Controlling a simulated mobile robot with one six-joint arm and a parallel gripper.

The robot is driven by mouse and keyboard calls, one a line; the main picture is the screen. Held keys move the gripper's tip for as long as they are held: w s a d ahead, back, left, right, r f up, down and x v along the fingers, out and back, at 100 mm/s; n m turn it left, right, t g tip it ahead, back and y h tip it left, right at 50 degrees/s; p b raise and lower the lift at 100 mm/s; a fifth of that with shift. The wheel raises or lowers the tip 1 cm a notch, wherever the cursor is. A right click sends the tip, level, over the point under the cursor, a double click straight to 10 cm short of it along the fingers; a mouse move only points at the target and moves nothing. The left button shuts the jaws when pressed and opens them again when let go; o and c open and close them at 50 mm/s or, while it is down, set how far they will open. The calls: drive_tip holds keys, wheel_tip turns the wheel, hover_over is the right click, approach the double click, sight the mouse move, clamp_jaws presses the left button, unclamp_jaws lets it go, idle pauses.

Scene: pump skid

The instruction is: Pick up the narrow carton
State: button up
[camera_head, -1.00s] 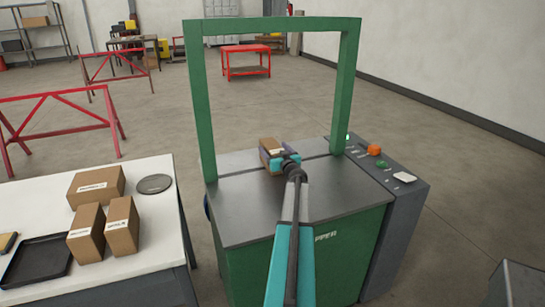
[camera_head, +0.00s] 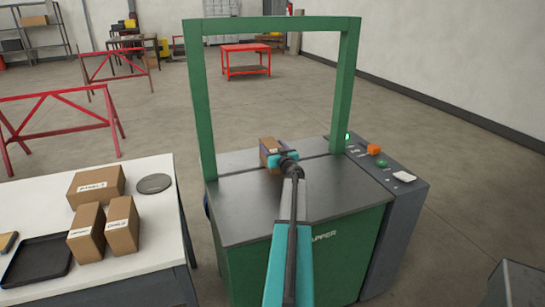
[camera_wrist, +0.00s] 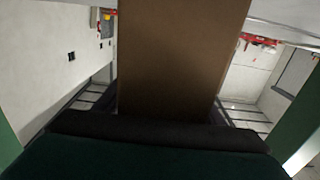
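A brown carton (camera_head: 268,145) stands on the grey top of the green strapping machine, inside its arch. My gripper (camera_head: 278,158) is at the carton's near side, reaching in from the front. In the wrist view the carton (camera_wrist: 180,60) fills the middle, right in front of the dark gripper body (camera_wrist: 160,130). Dark finger parts show close beside both edges of the carton. Whether they press on it cannot be told. The carton's base is partly hidden by my gripper, so I cannot see any gap under it.
The green arch (camera_head: 200,100) rises on both sides and over the carton. A control panel (camera_head: 385,175) is on the right. The white table (camera_head: 150,225) at left holds several labelled cartons (camera_head: 95,185), a black tray (camera_head: 38,262) and a grey disc (camera_head: 154,184).

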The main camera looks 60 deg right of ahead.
drive_tip(key=c, duration=1.1)
drive_tip(key=shift+r, duration=0.2)
drive_tip(key=shift+c, duration=0.2)
drive_tip(key=shift+r, duration=0.5)
wheel_tip(320, 180, up, 2)
drive_tip(key=shift+r, duration=0.1)
drive_tip(key=s+a, duration=0.2)
drive_tip(key=s, duration=0.5)
drive_tip(key=s+a+r, duration=0.1)
drive_tip(key=s+a, duration=0.2)
drive_tip(key=s, duration=0.5)
drive_tip(key=shift+r, duration=0.25)
drive_tip(key=shift+s, duration=0.1)
